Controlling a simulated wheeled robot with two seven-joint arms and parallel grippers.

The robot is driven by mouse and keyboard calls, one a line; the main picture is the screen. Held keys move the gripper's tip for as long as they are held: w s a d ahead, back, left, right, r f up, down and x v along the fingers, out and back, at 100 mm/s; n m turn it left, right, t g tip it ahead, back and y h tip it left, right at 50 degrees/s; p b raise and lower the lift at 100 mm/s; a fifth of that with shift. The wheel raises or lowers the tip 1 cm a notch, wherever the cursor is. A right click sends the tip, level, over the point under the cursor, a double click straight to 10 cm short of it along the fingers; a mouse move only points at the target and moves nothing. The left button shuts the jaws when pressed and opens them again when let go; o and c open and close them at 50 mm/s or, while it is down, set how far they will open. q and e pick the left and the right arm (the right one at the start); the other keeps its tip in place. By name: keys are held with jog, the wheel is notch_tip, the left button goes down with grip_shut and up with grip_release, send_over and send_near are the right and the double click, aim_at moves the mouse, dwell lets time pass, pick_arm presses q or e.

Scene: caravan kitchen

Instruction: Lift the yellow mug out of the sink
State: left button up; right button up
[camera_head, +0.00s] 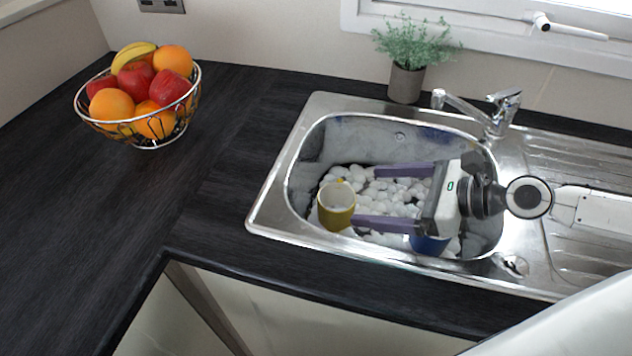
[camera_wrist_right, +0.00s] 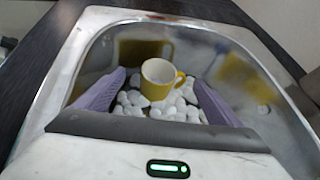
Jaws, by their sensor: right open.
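The yellow mug (camera_head: 336,208), with a pale inside, stands upright in the left front part of the metal sink (camera_head: 265,209). In the right wrist view the yellow mug (camera_wrist_right: 157,84) is ahead of the fingertips, with its handle to the right. My right gripper (camera_head: 370,195) comes in from the right over the sink. Its two purple fingers are spread wide and empty, pointing left. The near fingertip is close to the mug's right side; I cannot tell whether they touch. In the wrist view the fingers (camera_wrist_right: 152,85) lie on either side of the mug. My left gripper is not in view.
White pebble-like lumps (camera_head: 385,190) cover the sink bottom. A blue object (camera_head: 430,245) shows partly under my right gripper. The faucet (camera_head: 490,112) and a potted plant (camera_head: 406,82) stand behind the sink. A fruit bowl (camera_head: 150,143) is at the left; the dark counter (camera_head: 215,180) between is clear.

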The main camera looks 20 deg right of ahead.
aim_at(347, 196)
jog(key=shift+m, duration=0.3)
jog(key=shift+d+f+b+x, duration=0.2)
jog(key=shift+b+x, duration=0.15)
jog(key=shift+x, duration=1.35)
jog(key=shift+d+f+b+x, duration=0.15)
jog(key=shift+b+x, duration=0.15)
jog(key=shift+x, duration=1.4)
jog(key=shift+w+a+f+g, duration=0.3)
jog(key=shift+a, duration=0.1)
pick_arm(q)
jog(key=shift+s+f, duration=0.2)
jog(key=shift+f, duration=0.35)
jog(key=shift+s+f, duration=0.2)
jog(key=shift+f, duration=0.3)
pick_arm(e)
jog(key=shift+c, duration=0.4)
jog(key=c, duration=1.5)
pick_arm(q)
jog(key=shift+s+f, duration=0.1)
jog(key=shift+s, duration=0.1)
pick_arm(e)
jog(key=c, duration=0.4)
